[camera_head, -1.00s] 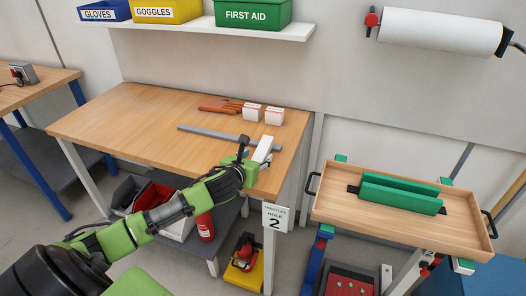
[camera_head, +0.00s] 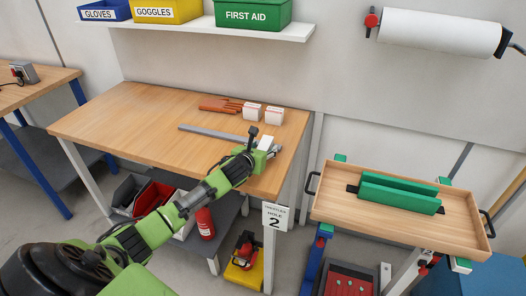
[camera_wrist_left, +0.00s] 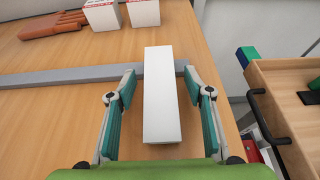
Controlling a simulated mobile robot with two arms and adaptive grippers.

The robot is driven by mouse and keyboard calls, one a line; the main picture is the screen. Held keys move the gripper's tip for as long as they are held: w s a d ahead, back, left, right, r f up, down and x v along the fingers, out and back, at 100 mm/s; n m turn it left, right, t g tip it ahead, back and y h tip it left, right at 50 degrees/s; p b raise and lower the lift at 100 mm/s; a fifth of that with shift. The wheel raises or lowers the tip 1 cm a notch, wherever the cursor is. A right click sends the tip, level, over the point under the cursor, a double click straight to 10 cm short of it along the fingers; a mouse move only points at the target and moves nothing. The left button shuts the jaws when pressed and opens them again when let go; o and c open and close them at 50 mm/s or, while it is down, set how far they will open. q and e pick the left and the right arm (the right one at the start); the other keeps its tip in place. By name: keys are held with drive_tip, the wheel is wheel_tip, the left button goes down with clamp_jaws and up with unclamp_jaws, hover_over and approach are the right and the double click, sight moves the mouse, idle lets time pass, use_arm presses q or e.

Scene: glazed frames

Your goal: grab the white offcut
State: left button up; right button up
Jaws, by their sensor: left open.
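The white offcut (camera_wrist_left: 161,95) is a plain white block lying on the wooden workbench (camera_head: 150,120). In the left wrist view it lies between the two fingers of my left gripper (camera_wrist_left: 161,98), with a gap on each side. The gripper is open. In the head view the left gripper (camera_head: 266,149) is over the right end of the bench and hides most of the offcut (camera_head: 267,142). My right gripper is not in view.
Orange-brown gloves (camera_head: 220,105) and two white boxes (camera_head: 262,113) stand behind the bar. A wooden tray (camera_head: 330,190) with green pieces stands to the right, beyond a gap. A shelf (camera_head: 190,30) with labelled bins hangs above. The bench's left half is clear.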

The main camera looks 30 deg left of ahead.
use_arm(q)
drive_tip(key=c, duration=1.2)
drive_tip(key=shift+r, duration=0.1)
